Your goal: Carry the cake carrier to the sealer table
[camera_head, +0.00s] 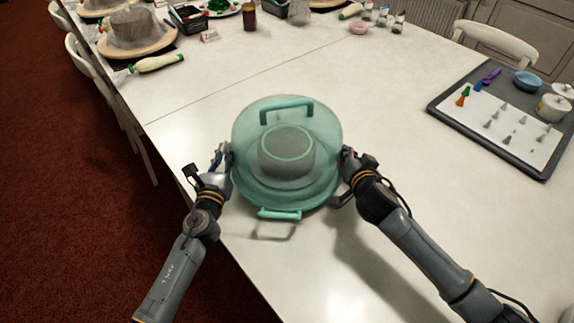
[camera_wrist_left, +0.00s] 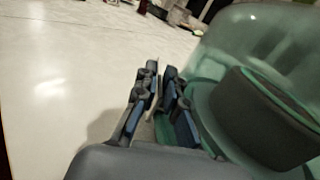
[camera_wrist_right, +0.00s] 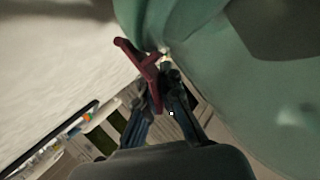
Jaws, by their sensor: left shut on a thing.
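The cake carrier (camera_head: 330,128) has a translucent green dome with a green top handle (camera_head: 286,110) and a round base with a green front handle (camera_head: 280,213). A dark round cake (camera_head: 286,155) shows inside. The carrier looks level; a shadow set apart from its front handle suggests it is above the table. My left gripper (camera_head: 224,152) is shut on the carrier's left edge; its fingers also show in the left wrist view (camera_wrist_left: 160,95). My right gripper (camera_head: 347,158) is at the right edge. In the right wrist view, its fingers (camera_wrist_right: 163,78) are beside a dark red piece (camera_wrist_right: 150,72); their grip is unclear.
The white table (camera_head: 200,85) has clear room around the carrier. A dark tray (camera_head: 505,145) with piping tips lies right. Cake stands (camera_head: 137,35), bottles and jars stand at the back. White chairs (camera_head: 80,50) line the left edge, above red carpet (camera_head: 60,200).

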